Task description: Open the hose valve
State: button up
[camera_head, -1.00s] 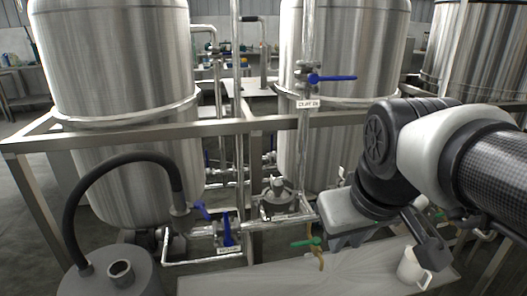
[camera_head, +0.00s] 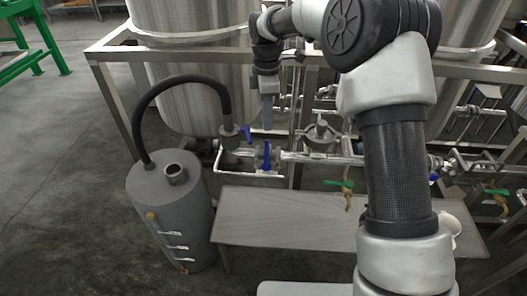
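The black hose (camera_head: 178,84) arches from the top of a grey cylindrical vessel (camera_head: 172,205) to a fitting on the pipework below the left tank. A blue valve handle (camera_head: 246,132) sits beside the hose's end. A second blue handle (camera_head: 267,156) stands upright on the pipe just to its right. My gripper (camera_head: 267,124) points down, apparently above the second handle and right of the first. A small gap shows in the picture, but the depth is unclear. The fingers appear as one narrow grey shape, so their opening cannot be told. I see nothing held.
A steel frame rail (camera_head: 190,45) crosses in front of the left tank (camera_head: 185,100). A low grey bench (camera_head: 290,218) stands in front of the pipes. A green-handled tap (camera_head: 338,184) hangs above it. A white cup (camera_head: 452,226) is partly behind my arm. The floor at left is open.

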aim_at(266, 159)
notch_tip(266, 159, down, 17)
jog(key=b, duration=0.4)
jog(key=shift+f, duration=0.1)
grip_shut()
